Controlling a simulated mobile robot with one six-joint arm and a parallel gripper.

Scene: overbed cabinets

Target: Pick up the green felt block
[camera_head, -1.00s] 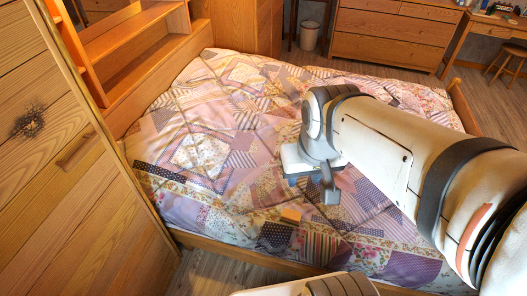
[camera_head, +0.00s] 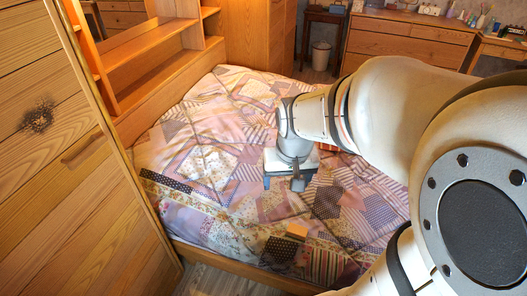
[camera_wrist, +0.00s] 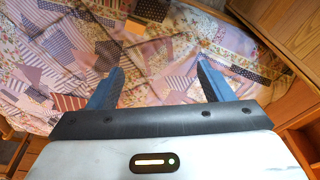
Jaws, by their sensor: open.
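I cannot make out a green felt block in either current view; my arm hides part of the bed. A small tan-orange block (camera_head: 297,230) lies on the patchwork quilt near the bed's front edge in the head view. My gripper (camera_head: 283,184) is over the middle of the bed, farther back than that block and slightly left of it. In the wrist view my gripper (camera_wrist: 158,68) has its two blue fingers spread wide, with only quilt showing between them.
The patchwork bed (camera_head: 205,165) fills the middle. A wooden cabinet front (camera_head: 70,180) stands close at left, with open shelves (camera_head: 150,45) behind it. A dresser (camera_head: 405,40) and a waste bin (camera_head: 320,56) are at the back.

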